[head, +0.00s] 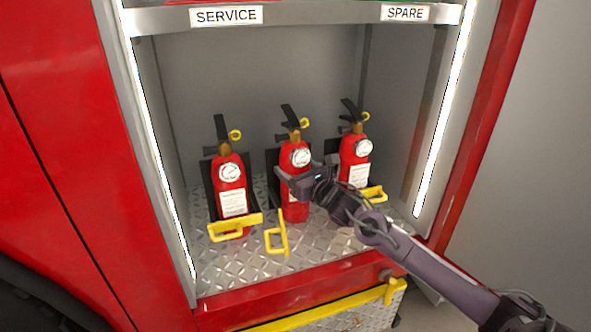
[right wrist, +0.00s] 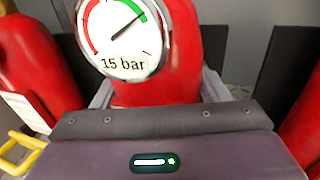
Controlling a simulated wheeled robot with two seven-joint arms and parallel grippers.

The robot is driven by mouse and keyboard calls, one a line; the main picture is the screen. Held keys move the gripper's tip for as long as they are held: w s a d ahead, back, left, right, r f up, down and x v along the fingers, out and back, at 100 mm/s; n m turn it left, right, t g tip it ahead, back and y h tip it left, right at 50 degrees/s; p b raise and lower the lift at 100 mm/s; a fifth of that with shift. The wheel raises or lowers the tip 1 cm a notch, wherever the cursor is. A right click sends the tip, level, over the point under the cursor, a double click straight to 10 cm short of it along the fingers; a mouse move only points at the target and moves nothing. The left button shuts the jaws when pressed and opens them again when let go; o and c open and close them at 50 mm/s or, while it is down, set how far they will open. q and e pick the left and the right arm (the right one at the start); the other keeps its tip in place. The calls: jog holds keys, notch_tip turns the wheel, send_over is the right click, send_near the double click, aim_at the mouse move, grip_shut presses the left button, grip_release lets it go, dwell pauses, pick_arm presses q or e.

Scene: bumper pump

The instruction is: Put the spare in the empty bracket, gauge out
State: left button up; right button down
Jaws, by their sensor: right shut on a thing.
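Three red fire extinguishers with black handles stand in the compartment, gauges facing out. My right gripper (head: 293,183) is shut around the body of the middle extinguisher (head: 295,208), just below its gauge (head: 301,157). In the right wrist view this gauge (right wrist: 125,35) reads 15 bar, its needle toward the green. The middle extinguisher is upright in front of a black bracket back (head: 273,160); its yellow strap (head: 277,238) hangs swung open at the left. Whether its base touches the floor is unclear. My left gripper is out of view.
The left extinguisher (head: 230,182) has a yellow strap (head: 235,225) across its front. The right extinguisher (head: 355,150) stands by another yellow strap (head: 373,193), partly behind my arm. SERVICE (head: 226,16) and SPARE (head: 405,13) labels are overhead. Diamond-plate floor (head: 240,270) is clear in front.

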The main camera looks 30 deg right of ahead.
jog(key=shift+r, duration=0.45)
jog(key=shift+f+b, duration=0.25)
jog(key=shift+b, duration=0.05)
jog(key=shift+c, duration=1.1)
grip_release()
jog(key=shift+s, duration=0.1)
jog(key=shift+o, duration=0.3)
jog(key=shift+f, duration=0.2)
